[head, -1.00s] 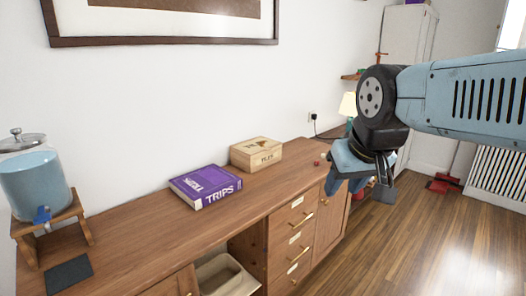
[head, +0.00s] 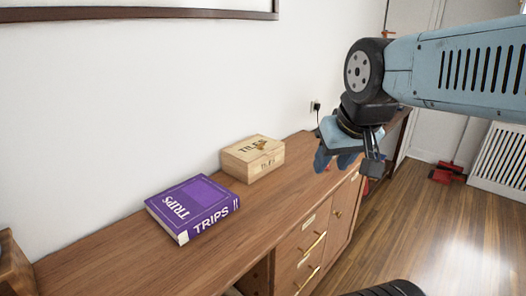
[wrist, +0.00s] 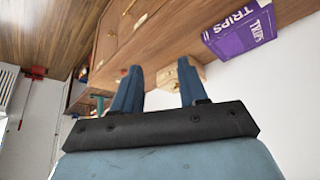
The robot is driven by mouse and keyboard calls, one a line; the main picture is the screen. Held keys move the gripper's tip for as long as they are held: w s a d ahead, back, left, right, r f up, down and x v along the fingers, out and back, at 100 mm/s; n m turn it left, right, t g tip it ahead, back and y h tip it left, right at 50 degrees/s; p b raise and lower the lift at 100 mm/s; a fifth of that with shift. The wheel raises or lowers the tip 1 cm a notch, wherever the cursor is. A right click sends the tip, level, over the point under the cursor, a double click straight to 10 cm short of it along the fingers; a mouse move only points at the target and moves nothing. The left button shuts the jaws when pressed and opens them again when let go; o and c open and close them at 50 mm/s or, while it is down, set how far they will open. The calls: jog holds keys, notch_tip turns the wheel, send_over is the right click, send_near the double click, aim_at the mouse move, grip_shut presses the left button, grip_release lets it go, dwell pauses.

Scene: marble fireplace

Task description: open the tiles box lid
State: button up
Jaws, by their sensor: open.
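The tiles box (head: 252,160) is a pale wooden box with dark lettering on its top and front. It stands on the wooden sideboard against the wall, and its lid looks shut. It also shows in the wrist view (wrist: 169,82), partly hidden behind one finger. My gripper (head: 338,163) is open and empty, to the right of the box in the head view and apart from it. In the wrist view my two blue fingers (wrist: 158,85) stand apart.
A purple book (head: 195,208) marked TRIPS lies on the sideboard (head: 150,262) left of the box. A framed picture (head: 140,14) hangs above. Drawers with brass handles (head: 313,245) face the floor. The sideboard top in front of the box is clear.

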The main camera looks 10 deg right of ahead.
jog(key=shift+w+d, duration=0.15)
jog(key=shift+w, duration=0.1)
jog(key=shift+o, duration=0.2)
jog(key=shift+o, duration=1.6)
jog(key=shift+w+f, duration=0.15)
jog(key=shift+w, duration=0.05)
jog(key=shift+o, duration=0.6)
jog(key=w+a+f+m+g+y, duration=0.4)
jog(key=w+a+f+m+y, duration=0.2)
jog(key=w, duration=0.3)
jog(key=shift+w+f, duration=0.15)
jog(key=w+d+f+m+t+y, duration=0.2)
jog(key=w+f+m+t+y, duration=0.15)
jog(key=w+m, duration=0.5)
jog(key=w+d+f+m+t+y, duration=0.2)
jog(key=w+f+m+y, duration=0.25)
jog(key=w, duration=0.65)
jog(key=w+d+f+m+t+h, duration=0.3)
jog(key=w+d+f+m+t, duration=0.5)
jog(key=d+f+m, duration=0.25)
jog(key=x, duration=1.3)
jog(key=shift+w+f+n, duration=0.3)
jog(key=shift+f+n, duration=0.05)
